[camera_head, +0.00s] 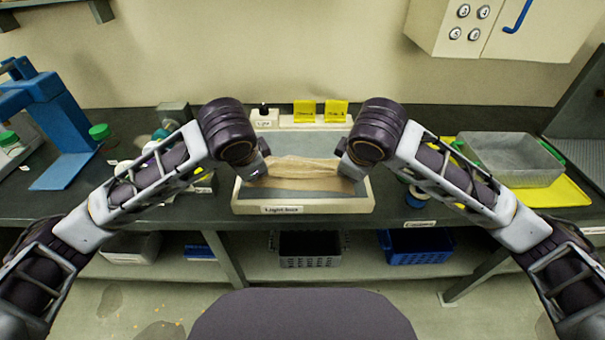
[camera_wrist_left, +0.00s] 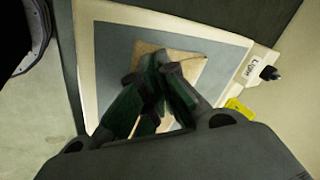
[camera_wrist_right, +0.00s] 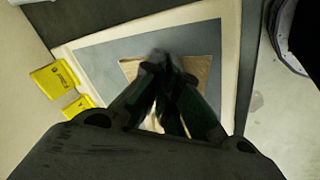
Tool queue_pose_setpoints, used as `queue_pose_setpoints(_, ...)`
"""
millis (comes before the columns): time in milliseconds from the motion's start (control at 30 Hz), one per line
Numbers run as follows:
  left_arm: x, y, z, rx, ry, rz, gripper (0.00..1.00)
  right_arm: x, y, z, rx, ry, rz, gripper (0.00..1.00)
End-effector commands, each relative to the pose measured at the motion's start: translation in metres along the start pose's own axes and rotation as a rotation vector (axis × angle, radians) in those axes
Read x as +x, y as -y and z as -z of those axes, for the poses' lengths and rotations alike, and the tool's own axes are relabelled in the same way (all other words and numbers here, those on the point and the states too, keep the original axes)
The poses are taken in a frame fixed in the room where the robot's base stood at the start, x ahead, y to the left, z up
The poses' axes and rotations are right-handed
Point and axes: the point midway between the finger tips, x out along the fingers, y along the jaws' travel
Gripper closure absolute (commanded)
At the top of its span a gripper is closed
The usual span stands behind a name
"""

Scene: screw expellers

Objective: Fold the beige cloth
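The beige cloth (camera_head: 305,170) lies in the light box tray (camera_head: 300,207), with a raised crease running left to right between my grippers. My left gripper (camera_head: 260,170) is at its left end and my right gripper (camera_head: 348,166) at its right end. In the left wrist view the fingers (camera_wrist_left: 155,72) come together over the cloth (camera_wrist_left: 188,62) and appear closed on it. In the right wrist view the fingers (camera_wrist_right: 165,70) meet at the cloth (camera_wrist_right: 198,70) and also appear closed on it. The fingertips hide the pinched parts.
Yellow signs (camera_head: 320,110) and a small dark-topped knob (camera_head: 264,110) stand behind the tray. A blue stand (camera_head: 45,120) is at the far left. Baskets (camera_head: 310,250) sit on the lower shelf.

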Motion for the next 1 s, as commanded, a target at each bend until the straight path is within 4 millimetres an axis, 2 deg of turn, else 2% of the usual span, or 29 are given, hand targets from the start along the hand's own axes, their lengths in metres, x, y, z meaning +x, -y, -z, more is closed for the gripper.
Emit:
queue_pose_setpoints(67,0.001,0.004,-0.004,-0.006,0.012,0.006,1.00,0.001,-0.004,-0.004,0.006,0.012,-0.006,1.00)
queue_pose_setpoints(367,0.001,0.001,-0.002,-0.002,0.007,0.002,0.62,0.001,-0.002,-0.002,0.003,0.007,-0.002,0.62)
queue_pose_setpoints(667,-0.001,0.000,-0.001,-0.001,0.004,0.000,0.61,-0.001,0.000,-0.001,0.001,0.003,0.000,0.61)
queue_pose_setpoints(1000,-0.029,0.003,0.002,-0.001,0.000,0.001,0.61,-0.029,-0.003,0.002,0.001,0.000,-0.001,0.61)
